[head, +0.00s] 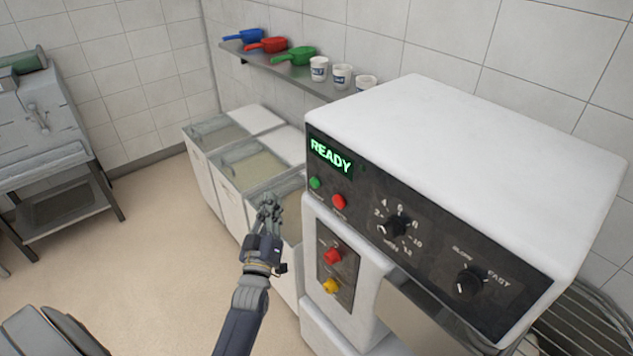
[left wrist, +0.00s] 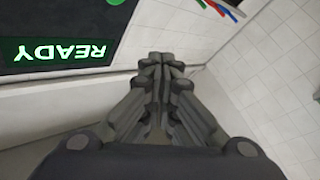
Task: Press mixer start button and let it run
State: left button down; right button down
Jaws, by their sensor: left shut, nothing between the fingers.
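The mixer (head: 480,140) is a large white machine on the right of the head view, with a black control panel. Its display (head: 331,156) reads READY in green, and it also shows upside down in the left wrist view (left wrist: 60,52). A green button (head: 315,183) and a red button (head: 339,201) sit below the display. My left gripper (head: 269,203) is shut and empty, left of the green button and apart from it in the head view. In the left wrist view the closed fingers (left wrist: 162,65) are beside the panel edge. My right gripper is out of view.
A lower panel on the mixer has a red button (head: 333,256) and a yellow button (head: 330,286). Two knobs (head: 394,227) are on the upper panel. Open bins (head: 240,160) stand behind my gripper. A wall shelf (head: 290,72) holds scoops and cups.

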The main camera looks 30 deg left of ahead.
aim_at(314, 183)
pick_arm(q)
jog(key=w+d+b, duration=0.3)
jog(key=w, duration=0.5)
jog(key=shift+d+b, duration=0.2)
jog(key=shift+b, duration=0.1)
dwell(0.6)
jog(key=shift+w, duration=0.15)
dwell(0.8)
jog(key=shift+w+d, duration=0.15)
jog(key=shift+w, duration=0.15)
